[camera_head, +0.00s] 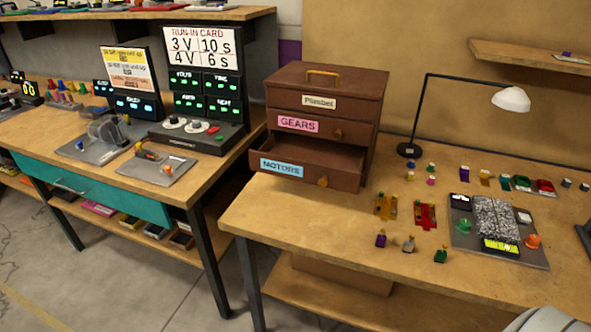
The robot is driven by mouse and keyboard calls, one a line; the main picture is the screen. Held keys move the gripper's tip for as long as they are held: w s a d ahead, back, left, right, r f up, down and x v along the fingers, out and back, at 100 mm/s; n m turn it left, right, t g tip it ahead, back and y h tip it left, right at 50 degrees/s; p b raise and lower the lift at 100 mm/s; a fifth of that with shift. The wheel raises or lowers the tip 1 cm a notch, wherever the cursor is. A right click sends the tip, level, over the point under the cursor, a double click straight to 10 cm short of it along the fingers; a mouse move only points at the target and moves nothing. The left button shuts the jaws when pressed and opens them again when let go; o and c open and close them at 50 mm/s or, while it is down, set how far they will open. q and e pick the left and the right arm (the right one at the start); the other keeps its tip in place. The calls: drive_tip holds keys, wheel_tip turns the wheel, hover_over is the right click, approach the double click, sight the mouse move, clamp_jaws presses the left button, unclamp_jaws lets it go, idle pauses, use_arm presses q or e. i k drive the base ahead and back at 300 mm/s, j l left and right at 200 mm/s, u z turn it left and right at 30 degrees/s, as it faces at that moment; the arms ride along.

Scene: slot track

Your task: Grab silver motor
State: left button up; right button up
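A small silver-grey piece with a tan top (408,245), which looks like the silver motor, stands near the front of the right table (310,222). A similar purple piece (381,240) stands to its left and a green one (440,256) to its right. The drawer labelled MOTORS (282,169) in the brown chest (340,82) is pulled open; the part of its inside I can see looks empty. Neither of my grippers is in view. A pale rounded shape, cut off at the bottom right corner, may be part of me.
Gold (386,207) and red (425,215) chassis-like pieces lie just behind the motors. A grey board (480,262) with a speckled panel lies to the right. A lamp (409,150) and several small coloured parts stand farther back. The table's front left is clear.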

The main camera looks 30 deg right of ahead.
sight(408, 246)
drive_tip(key=z, duration=1.75)
